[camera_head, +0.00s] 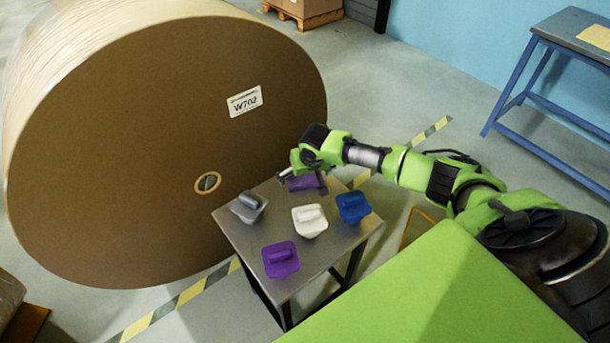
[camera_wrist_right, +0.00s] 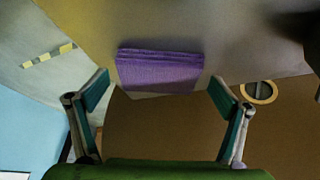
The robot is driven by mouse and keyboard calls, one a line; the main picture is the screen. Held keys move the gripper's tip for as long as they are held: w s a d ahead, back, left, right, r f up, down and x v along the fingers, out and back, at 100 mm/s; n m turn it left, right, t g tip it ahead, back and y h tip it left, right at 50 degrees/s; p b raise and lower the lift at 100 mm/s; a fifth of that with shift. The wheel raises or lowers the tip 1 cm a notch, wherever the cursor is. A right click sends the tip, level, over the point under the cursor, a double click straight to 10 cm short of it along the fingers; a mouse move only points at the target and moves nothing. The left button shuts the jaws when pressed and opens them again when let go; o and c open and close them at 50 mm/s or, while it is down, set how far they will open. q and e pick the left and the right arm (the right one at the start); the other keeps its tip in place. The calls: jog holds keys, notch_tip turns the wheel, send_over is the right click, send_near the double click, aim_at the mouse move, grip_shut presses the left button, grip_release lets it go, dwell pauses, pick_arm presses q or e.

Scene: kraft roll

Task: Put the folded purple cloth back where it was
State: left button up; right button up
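A folded purple cloth (camera_wrist_right: 160,72) lies between and just beyond the spread fingers of my right gripper (camera_wrist_right: 160,82) in the wrist view; no contact with the fingers shows. In the head view, a purple cloth (camera_head: 302,183) is at the far corner of the small metal table (camera_head: 236,230), under my right gripper (camera_head: 303,176), which partly covers it. A second purple item (camera_head: 281,261), a square with a raised fold or bar on top, lies at the table's near side. My left gripper is not in view.
A white item (camera_head: 309,222), a blue item (camera_head: 352,208) and a grey item (camera_head: 249,208) also sit on the table. A huge brown kraft roll (camera_head: 130,150) stands close behind and left of it. A blue-framed bench (camera_head: 540,75) is far right.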

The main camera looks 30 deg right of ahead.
jog(key=shift+r, duration=0.1)
jog(key=v, duration=1.2)
jog(key=shift+p, duration=0.45)
